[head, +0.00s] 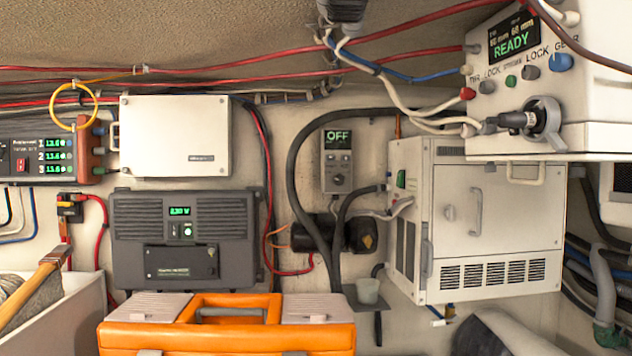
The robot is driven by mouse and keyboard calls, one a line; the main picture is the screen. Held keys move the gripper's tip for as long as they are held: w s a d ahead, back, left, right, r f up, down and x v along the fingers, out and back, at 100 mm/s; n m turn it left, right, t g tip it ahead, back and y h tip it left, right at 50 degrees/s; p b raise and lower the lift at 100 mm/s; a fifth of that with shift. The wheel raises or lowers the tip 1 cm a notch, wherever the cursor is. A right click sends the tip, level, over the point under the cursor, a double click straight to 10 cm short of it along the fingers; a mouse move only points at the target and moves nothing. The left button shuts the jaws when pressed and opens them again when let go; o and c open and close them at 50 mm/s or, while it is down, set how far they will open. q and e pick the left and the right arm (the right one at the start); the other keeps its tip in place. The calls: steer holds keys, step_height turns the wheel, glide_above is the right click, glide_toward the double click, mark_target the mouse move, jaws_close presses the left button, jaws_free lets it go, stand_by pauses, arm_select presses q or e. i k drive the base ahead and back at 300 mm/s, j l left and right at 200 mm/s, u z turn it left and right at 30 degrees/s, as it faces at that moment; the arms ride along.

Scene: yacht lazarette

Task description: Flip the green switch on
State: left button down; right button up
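A green rocker switch (401,179) sits on the narrow left face of the white cabinet (505,215) at right of centre. It is small, and I cannot tell which way it is set. A grey wall panel (337,165) to its left has a display (338,139) reading OFF in green. Whether the panel belongs to the switch is not shown. A round green button (511,81) is on the white control unit (600,110) at upper right, whose screen reads READY. Neither of my grippers is in view.
An orange toolbox (225,335) stands at the front, below a dark grey power unit (185,270). A thick black hose (294,150) arches left of the cabinet. A wooden handle (35,285) leans at left.

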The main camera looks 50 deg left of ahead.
mark_target(400, 178)
steer(key=u, duration=1.3)
steer(key=k+j, duration=0.05)
